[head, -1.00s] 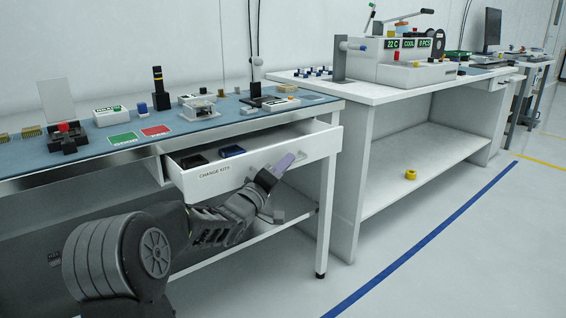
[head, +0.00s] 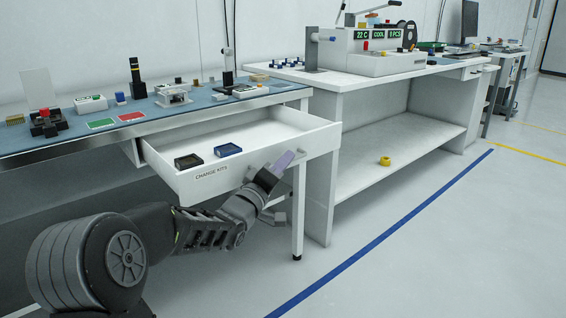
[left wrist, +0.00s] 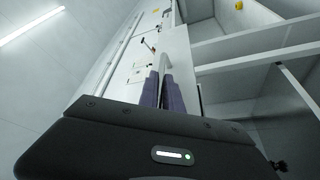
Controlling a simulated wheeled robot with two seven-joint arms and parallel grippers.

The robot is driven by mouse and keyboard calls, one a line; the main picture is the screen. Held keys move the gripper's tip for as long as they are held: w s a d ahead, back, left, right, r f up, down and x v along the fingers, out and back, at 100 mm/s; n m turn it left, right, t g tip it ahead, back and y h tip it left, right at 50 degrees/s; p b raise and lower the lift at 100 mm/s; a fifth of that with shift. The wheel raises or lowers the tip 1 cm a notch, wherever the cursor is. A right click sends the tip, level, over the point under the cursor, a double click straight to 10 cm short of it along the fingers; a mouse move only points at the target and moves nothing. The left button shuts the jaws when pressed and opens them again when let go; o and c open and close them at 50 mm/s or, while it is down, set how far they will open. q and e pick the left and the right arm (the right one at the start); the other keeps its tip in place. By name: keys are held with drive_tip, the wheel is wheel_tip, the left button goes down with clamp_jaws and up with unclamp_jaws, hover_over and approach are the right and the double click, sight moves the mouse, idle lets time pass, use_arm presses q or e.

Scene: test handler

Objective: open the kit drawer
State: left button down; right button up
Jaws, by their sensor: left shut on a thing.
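The white kit drawer (head: 216,183), labelled "CHANGE KITS", stands pulled out from under the left bench. A black kit (head: 188,161) and a blue kit (head: 228,150) lie inside it, toward its front. My left gripper (head: 284,161) is at the drawer's front face, right of the label, shut on the drawer handle. The handle is mostly hidden by the gripper in the head view. In the left wrist view the two purple-grey fingers (left wrist: 165,90) close around the pale handle bar (left wrist: 166,68). My right gripper is in neither view.
The bench top (head: 60,140) holds a red-knobbed fixture (head: 48,122), green and red pads and small devices. A second white bench (head: 400,85) stands to the right, with a yellow ring (head: 385,161) on its lower shelf. The floor (head: 450,240) at right is clear.

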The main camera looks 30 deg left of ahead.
use_arm(q)
drive_tip(key=c, duration=1.8)
unclamp_jaws()
drive_tip(key=p+v, duration=0.1)
drive_tip(key=v, duration=0.6)
drive_tip(key=shift+s+p, duration=0.3)
drive_tip(key=shift+s, duration=0.1)
drive_tip(key=shift+f, duration=0.15)
